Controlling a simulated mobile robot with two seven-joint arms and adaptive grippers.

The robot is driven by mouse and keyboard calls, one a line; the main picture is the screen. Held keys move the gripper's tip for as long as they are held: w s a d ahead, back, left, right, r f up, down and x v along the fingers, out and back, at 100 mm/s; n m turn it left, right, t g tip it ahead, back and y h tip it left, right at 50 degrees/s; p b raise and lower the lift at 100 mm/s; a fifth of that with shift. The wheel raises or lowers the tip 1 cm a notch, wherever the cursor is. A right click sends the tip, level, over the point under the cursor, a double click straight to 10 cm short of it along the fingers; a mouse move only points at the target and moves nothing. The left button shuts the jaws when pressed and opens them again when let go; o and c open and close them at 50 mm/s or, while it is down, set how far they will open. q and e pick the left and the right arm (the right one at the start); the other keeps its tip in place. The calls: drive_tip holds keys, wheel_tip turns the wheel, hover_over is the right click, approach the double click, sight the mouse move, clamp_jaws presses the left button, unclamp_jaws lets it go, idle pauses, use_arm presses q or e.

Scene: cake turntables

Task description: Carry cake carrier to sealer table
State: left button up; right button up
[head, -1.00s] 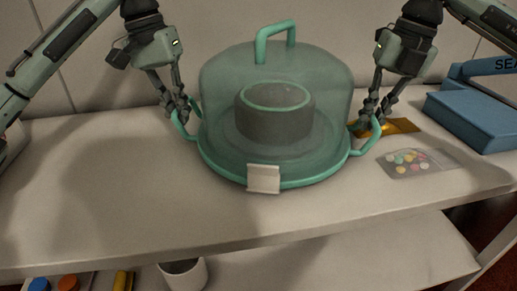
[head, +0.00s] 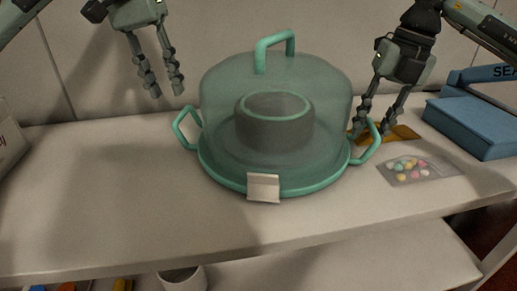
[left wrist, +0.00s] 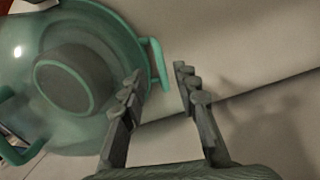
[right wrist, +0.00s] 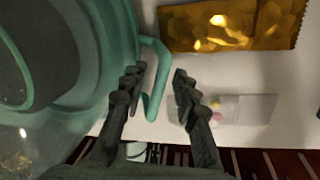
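The cake carrier (head: 225,100) stands upright on the white table (head: 100,220), with a clear teal dome, a top handle, two side handles and a white clip in front. A dark cake (head: 275,130) shows inside. My left gripper (head: 168,95) is open and empty, raised above and left of the left side handle (head: 183,128); the left wrist view shows its fingers (left wrist: 158,82) apart. My right gripper (head: 375,130) is open at the right side handle (head: 370,150); in the right wrist view the handle (right wrist: 155,85) lies between its spread fingers (right wrist: 158,75).
The blue sealer (head: 475,125) stands at the right end of the table. A gold packet (head: 403,134) and a clear bag of coloured sweets (head: 425,172) lie right of the carrier. A lower shelf (head: 370,262) holds a white cup (head: 185,279).

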use_arm(q)
drive_tip(key=r, duration=0.3)
drive_tip(key=shift+a+r, duration=0.35)
use_arm(e)
wheel_tip(320, 180, up, 12)
drive_tip(key=d, duration=0.2)
drive_tip(key=shift+d, duration=0.15)
drive_tip(key=shift+s+f, duration=0.1)
